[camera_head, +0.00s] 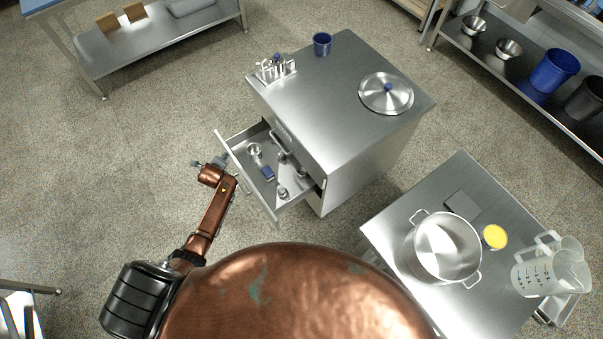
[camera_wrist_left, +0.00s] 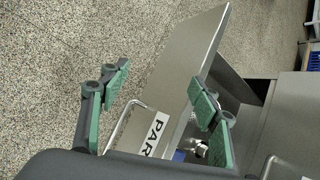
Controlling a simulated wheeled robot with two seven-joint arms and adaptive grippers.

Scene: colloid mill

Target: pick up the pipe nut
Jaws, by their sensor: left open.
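The pulled-out drawer (camera_head: 240,166) of the steel cabinet holds several small items. A silver ring-like piece (camera_head: 254,150) lies near its left side and may be the pipe nut; it is too small to be sure. Other small silver pieces (camera_head: 282,191) lie toward the near side. My left gripper (camera_head: 219,161) is just outside the drawer front, at its left, empty. In the left wrist view its green-padded fingers (camera_wrist_left: 158,88) are apart, with the labelled drawer front (camera_wrist_left: 172,105) beyond. A silver piece (camera_wrist_left: 199,148) shows partly behind the right finger. My right gripper is not in view.
A blue block (camera_head: 268,173) lies in the drawer. The cabinet top holds a blue cup (camera_head: 322,44), a lid (camera_head: 386,93) and a small rack (camera_head: 275,69). A table at the right bears a pot (camera_head: 447,247) and jugs (camera_head: 550,274). The floor left of the drawer is clear.

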